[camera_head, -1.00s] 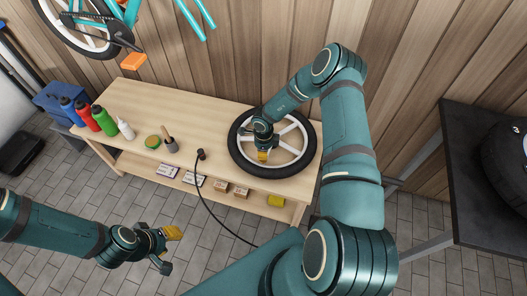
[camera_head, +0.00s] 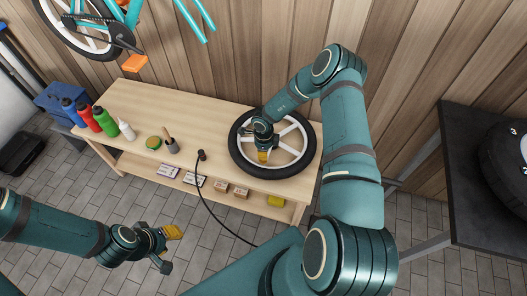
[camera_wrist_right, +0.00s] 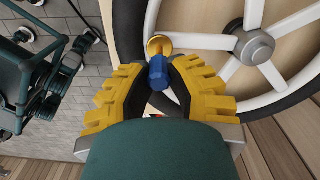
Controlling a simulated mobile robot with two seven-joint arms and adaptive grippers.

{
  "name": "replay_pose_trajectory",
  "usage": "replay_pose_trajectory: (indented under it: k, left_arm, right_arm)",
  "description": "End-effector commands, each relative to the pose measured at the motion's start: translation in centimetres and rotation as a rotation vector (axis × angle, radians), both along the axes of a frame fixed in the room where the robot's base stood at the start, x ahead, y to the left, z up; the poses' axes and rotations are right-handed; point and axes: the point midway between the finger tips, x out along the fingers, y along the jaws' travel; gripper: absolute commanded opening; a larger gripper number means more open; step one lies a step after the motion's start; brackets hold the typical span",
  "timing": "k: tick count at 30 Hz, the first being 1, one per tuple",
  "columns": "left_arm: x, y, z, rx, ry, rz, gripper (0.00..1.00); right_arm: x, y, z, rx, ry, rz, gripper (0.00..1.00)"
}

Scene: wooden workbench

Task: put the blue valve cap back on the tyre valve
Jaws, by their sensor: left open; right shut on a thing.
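A spoked wheel with a black tyre (camera_head: 236,158) lies flat on the wooden workbench (camera_head: 210,115). My right gripper (camera_head: 262,155) is over the wheel's near-left part. In the right wrist view, its yellow fingers (camera_wrist_right: 158,82) are shut on the blue valve cap (camera_wrist_right: 157,70). The brass-coloured tyre valve (camera_wrist_right: 158,45) shows just beyond the cap, close to the white rim. The cap's end overlaps the valve in the picture; I cannot tell whether they touch. My left gripper (camera_head: 169,250) is open and empty, in front of the bench over the paved floor.
Several bottles (camera_head: 104,120), a green-and-orange tin (camera_head: 153,142) and a cup with a brush (camera_head: 171,145) stand left on the bench. A black hose (camera_head: 205,200) hangs over its front edge. Boxes (camera_head: 221,186) sit on the lower shelf. A dark table (camera_head: 460,200) stands right.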

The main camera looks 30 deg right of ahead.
Motion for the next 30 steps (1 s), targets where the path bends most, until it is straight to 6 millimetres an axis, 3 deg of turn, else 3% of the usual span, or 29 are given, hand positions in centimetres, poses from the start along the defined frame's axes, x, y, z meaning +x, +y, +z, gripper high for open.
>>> replay_pose_trajectory:
  k: [9,30]
  left_arm:
    - [0.0,0.0,0.88,0.0,0.0,0.0,0.39]
    - [0.0,0.0,1.06,0.0,0.0,0.0,0.39]
  right_arm:
    - [-0.02,0.0,0.88,0.0,0.0,0.0,0.09]
    - [-0.01,-0.01,0.88,0.0,0.0,0.0,0.09]
